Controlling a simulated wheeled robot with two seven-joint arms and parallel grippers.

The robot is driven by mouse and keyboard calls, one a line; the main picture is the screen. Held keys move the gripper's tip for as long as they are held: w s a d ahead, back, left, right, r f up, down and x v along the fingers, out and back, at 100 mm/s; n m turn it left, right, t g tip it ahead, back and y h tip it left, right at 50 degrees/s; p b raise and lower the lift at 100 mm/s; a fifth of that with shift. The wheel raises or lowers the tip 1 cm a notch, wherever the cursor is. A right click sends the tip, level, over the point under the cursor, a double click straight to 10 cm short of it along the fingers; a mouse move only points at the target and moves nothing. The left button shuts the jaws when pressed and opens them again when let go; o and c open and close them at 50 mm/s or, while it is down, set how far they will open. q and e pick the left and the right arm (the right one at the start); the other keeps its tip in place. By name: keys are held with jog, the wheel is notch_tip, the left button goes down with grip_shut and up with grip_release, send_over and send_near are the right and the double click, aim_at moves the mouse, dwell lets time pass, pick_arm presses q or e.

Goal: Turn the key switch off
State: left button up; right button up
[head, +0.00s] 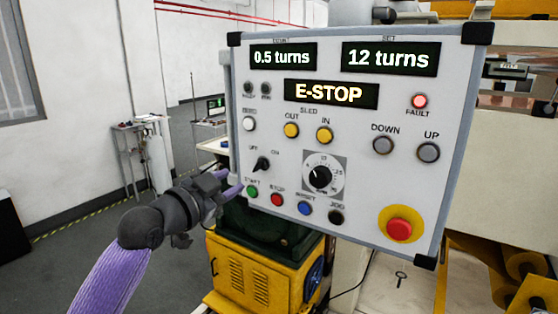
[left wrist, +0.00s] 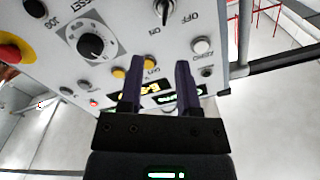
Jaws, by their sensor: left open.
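The key switch (head: 262,164) is a small black switch at the left of the grey control panel (head: 360,112), between the OFF and ON labels. Its handle is tilted, and I cannot tell which label it is set to. It also shows at the top of the left wrist view (left wrist: 163,10), where the picture is turned over. My left gripper (head: 237,183) is open and empty, with purple fingers. It is just left of and below the key switch, by the START button, apart from the switch. Its fingers also show in the left wrist view (left wrist: 160,64). My right gripper is not in view.
Near the switch are the green START button (head: 252,191), red STOP button (head: 277,199) and a round dial (head: 320,177). A red emergency button (head: 399,229) is at lower right. The display (head: 331,94) reads E-STOP, and the red FAULT lamp (head: 419,101) is lit. Yellow machinery (head: 245,275) stands below.

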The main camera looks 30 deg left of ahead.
aim_at(256, 166)
pick_arm(q)
jog(key=w+p, duration=0.2)
jog(key=w, duration=0.8)
jog(key=shift+f, duration=0.15)
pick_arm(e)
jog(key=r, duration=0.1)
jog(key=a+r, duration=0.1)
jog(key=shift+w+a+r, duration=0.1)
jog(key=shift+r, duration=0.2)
pick_arm(q)
grip_shut()
